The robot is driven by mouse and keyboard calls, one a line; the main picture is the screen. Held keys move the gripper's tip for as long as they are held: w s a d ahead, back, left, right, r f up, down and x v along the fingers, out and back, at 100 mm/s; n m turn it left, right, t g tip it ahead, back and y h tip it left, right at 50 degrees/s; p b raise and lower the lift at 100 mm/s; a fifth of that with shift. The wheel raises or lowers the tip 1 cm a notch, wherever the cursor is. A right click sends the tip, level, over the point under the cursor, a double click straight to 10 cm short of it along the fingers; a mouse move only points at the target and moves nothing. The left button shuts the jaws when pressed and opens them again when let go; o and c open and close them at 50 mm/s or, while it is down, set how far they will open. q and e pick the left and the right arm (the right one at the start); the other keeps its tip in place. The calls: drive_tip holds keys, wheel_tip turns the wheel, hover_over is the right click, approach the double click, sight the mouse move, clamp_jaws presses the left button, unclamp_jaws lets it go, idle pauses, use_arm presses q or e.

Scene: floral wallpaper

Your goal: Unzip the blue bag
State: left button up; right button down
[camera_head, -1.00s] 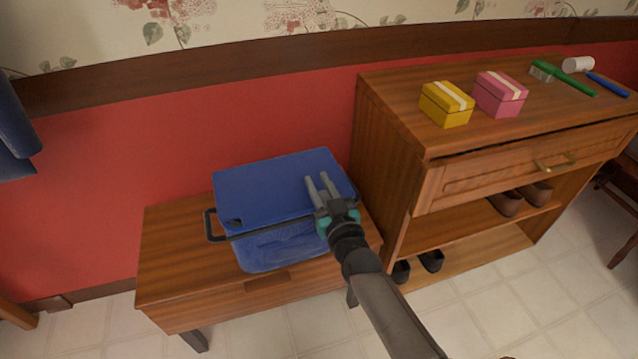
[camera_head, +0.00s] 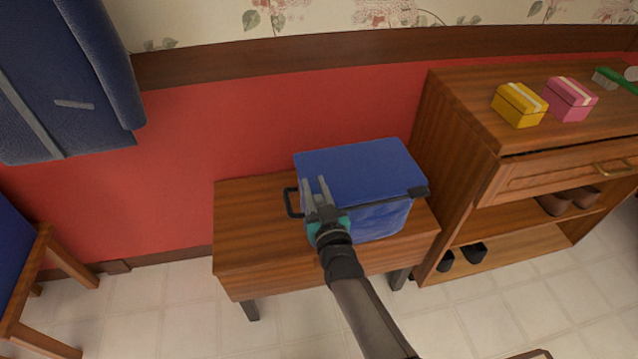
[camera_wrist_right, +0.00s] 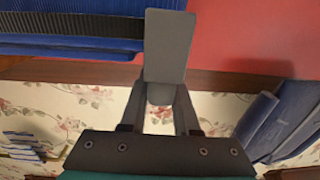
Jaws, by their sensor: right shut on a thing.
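The blue bag (camera_head: 365,172) sits on a low wooden bench (camera_head: 250,215), with its flat top facing up and a dark seam along the front top edge. A black handle loop (camera_head: 290,203) sticks out at its left end, and a dark piece (camera_head: 420,192) shows at its right end. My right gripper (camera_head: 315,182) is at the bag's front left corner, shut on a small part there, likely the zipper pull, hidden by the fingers. In the right wrist view the bag's ribbed blue side and black band (camera_wrist_right: 70,22) lie beside the fingers (camera_wrist_right: 163,60). My left gripper is out of view.
A wooden cabinet (camera_head: 465,140) stands close to the right of the bag, with a yellow box (camera_head: 519,105) and a pink box (camera_head: 571,99) on top. Shoes lie on its lower shelves. Blue cloth (camera_head: 60,75) hangs at upper left. The bench left of the bag is clear.

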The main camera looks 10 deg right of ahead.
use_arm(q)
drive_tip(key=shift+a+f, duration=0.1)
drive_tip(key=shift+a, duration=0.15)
use_arm(e)
drive_tip(key=shift+a, duration=0.3)
drive_tip(key=c, duration=0.6)
unclamp_jaws()
drive_tip(key=shift+c, duration=0.2)
drive_tip(key=shift+s+d, duration=0.1)
drive_tip(key=shift+s, duration=0.05)
drive_tip(key=s+p, duration=0.1)
drive_tip(key=s, duration=0.3)
drive_tip(key=s+p, duration=0.1)
drive_tip(key=s, duration=0.1)
drive_tip(key=shift+s+d+p, duration=0.25)
drive_tip(key=shift+s+p, duration=0.05)
drive_tip(key=shift+p, duration=0.05)
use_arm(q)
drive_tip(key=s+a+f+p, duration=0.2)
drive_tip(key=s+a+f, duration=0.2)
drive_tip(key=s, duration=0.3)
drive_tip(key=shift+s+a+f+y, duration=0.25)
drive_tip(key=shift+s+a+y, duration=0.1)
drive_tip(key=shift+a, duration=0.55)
use_arm(e)
drive_tip(key=s, duration=0.8)
drive_tip(key=shift+s+d, duration=0.2)
drive_tip(key=shift+d, duration=0.1)
